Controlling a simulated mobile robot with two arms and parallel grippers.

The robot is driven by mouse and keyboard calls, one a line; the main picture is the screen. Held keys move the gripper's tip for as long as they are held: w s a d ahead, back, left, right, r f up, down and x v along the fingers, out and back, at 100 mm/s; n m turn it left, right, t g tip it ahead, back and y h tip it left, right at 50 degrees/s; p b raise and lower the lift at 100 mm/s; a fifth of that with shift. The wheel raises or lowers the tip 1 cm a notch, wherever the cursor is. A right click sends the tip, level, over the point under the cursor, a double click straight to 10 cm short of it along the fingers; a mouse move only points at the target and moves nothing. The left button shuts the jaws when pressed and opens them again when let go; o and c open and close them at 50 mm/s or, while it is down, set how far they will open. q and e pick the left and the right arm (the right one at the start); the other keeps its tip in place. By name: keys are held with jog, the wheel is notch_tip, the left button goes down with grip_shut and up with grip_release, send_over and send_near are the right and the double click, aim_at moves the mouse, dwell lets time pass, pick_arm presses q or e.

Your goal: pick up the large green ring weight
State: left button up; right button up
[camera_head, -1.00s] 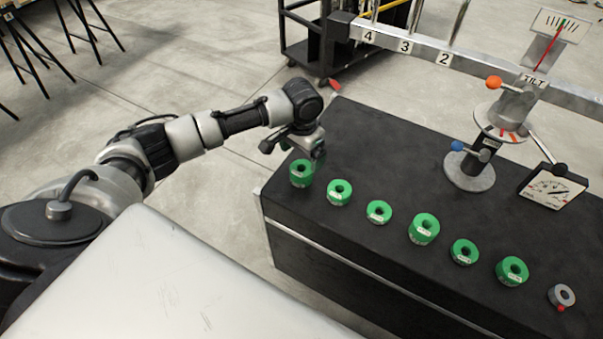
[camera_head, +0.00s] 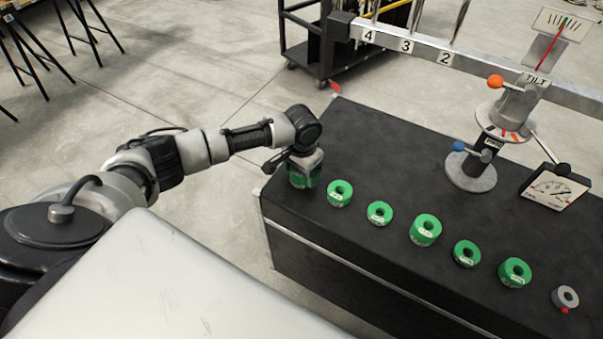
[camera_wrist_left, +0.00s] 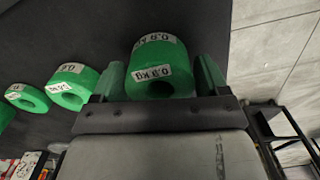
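The large green ring weight (camera_head: 297,183) stands at the left end of the row on the black bench top, mostly hidden by my left gripper in the head view. In the left wrist view the ring (camera_wrist_left: 158,57) shows white labels reading 0.9 kg. My left gripper (camera_head: 306,178) is over this ring, pointing down. In the left wrist view its fingers (camera_wrist_left: 160,78) stand on either side of the ring, with a narrow gap on each side, so it looks open around it. My right gripper is not in view.
Several other green rings (camera_head: 340,193) stand in a row to the right, the nearest close to my gripper. A grey ring (camera_head: 565,297) lies at the far right. A balance stand (camera_head: 471,171) and a dial gauge (camera_head: 553,190) stand behind.

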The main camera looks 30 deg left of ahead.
pick_arm(q)
jog(key=c, duration=0.7)
jog(key=shift+w+r, duration=0.1)
jog(key=shift+c, duration=0.2)
jog(key=shift+r, duration=0.15)
jog(key=shift+r, duration=0.25)
notch_tip(320, 180, up, 3)
jog(key=shift+r+p, duration=0.15)
jog(key=shift+p, duration=0.15)
jog(key=d+r+p, duration=0.1)
jog(key=d+r, duration=0.6)
jog(key=d, duration=0.5)
notch_tip(320, 180, up, 7)
jog(key=p, duration=1)
jog(key=shift+s+a+r, duration=0.15)
jog(key=shift+s+r, duration=0.05)
jog(key=shift+s, duration=0.15)
